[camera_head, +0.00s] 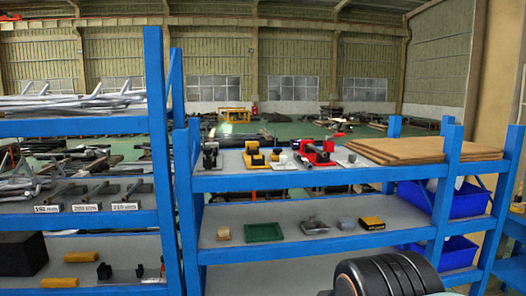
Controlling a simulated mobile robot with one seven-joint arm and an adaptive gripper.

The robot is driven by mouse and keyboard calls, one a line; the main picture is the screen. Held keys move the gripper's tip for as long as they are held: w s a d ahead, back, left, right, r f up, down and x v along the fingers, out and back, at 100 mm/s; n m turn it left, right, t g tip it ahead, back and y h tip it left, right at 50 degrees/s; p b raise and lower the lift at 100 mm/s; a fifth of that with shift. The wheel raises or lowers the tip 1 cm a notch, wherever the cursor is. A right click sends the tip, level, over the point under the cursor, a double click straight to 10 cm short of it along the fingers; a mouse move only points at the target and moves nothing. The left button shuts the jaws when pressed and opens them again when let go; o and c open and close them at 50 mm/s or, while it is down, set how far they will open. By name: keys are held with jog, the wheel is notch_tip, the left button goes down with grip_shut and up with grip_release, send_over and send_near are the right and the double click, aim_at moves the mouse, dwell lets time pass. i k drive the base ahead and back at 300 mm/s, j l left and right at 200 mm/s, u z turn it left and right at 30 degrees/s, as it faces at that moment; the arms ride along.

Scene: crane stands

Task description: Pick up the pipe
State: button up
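I cannot tell which piece is the task's pipe. Several long silver pipes (75,104) lie in a loose heap on the top shelf of the left blue rack. On the shelf below, short dark bars (100,190) lie behind white number labels (86,208). The red vise-like tool (318,153) on the right rack's top shelf has a dark bar-shaped part. A dark, rounded part of my arm shows at the bottom right, in front of the right rack. My gripper is not in view.
The right blue rack's middle shelf (280,217) holds a green tray (264,232) and small parts. Brown boards (425,150) lie on its top right. Blue bins (465,200) stand at the right. Blue uprights (161,150) stand between the racks.

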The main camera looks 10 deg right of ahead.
aim_at(323, 153)
jog(key=u, duration=1.3)
jog(key=z, duration=1.8)
jog(key=i+j+z, duration=0.15)
jog(key=i+j, duration=0.45)
jog(key=i, duration=0.15)
